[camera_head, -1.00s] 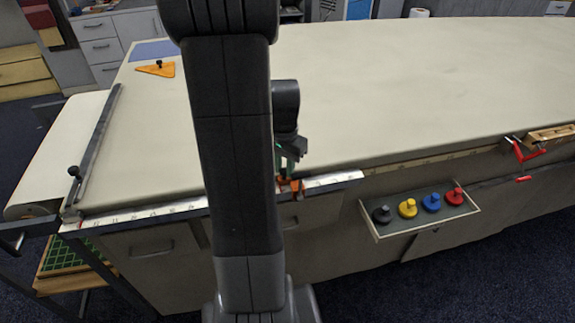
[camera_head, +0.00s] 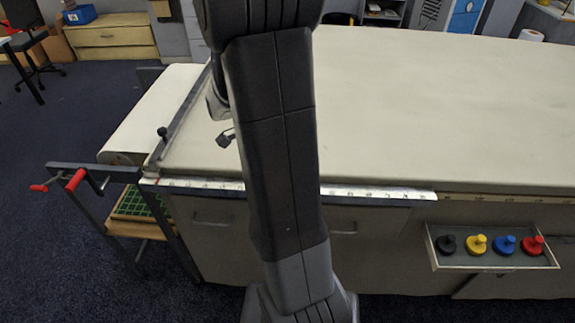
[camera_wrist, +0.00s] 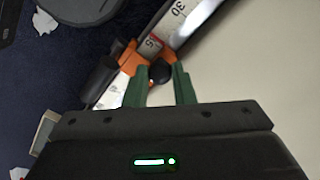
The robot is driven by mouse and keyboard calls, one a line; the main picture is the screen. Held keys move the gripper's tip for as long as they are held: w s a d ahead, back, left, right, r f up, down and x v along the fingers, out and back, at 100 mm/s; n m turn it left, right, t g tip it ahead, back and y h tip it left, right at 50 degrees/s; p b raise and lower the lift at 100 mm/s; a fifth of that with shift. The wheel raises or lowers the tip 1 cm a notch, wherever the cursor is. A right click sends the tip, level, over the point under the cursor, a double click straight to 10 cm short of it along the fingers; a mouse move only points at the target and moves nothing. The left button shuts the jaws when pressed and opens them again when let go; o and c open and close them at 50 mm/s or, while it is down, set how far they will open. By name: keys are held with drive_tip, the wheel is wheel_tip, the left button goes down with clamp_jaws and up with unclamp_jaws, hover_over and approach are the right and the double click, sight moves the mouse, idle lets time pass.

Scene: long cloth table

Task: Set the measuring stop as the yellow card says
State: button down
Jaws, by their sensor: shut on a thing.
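In the wrist view, my gripper (camera_wrist: 160,70) has its green fingers shut on the black knob (camera_wrist: 160,74) of the orange measuring stop (camera_wrist: 129,58). The stop sits on the pale scale rail (camera_wrist: 178,24), beside a red-edged window and near a printed 30. The window's figure is too small to read surely. In the head view the rail (camera_head: 370,193) runs along the table's front edge. My arm hides the stop and my fingers there. I see no yellow card.
The cloth table (camera_head: 430,110) is largely clear. A tray (camera_head: 497,265) with black, yellow, blue and red knobbed weights hangs at the front right. A dark bar (camera_head: 185,112) crosses the table's left end. Red-handled cranks (camera_head: 75,180) stick out at the left.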

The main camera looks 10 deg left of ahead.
drive_tip(key=shift+a, duration=2.05)
drive_tip(key=shift+r, duration=0.1)
drive_tip(key=c, duration=1.2)
unclamp_jaws()
wheel_tip(320, 180, up, 14)
drive_tip(key=shift+f, duration=0.2)
wheel_tip(320, 180, down, 14)
drive_tip(key=shift+r, duration=0.1)
drive_tip(key=shift+d, duration=0.15)
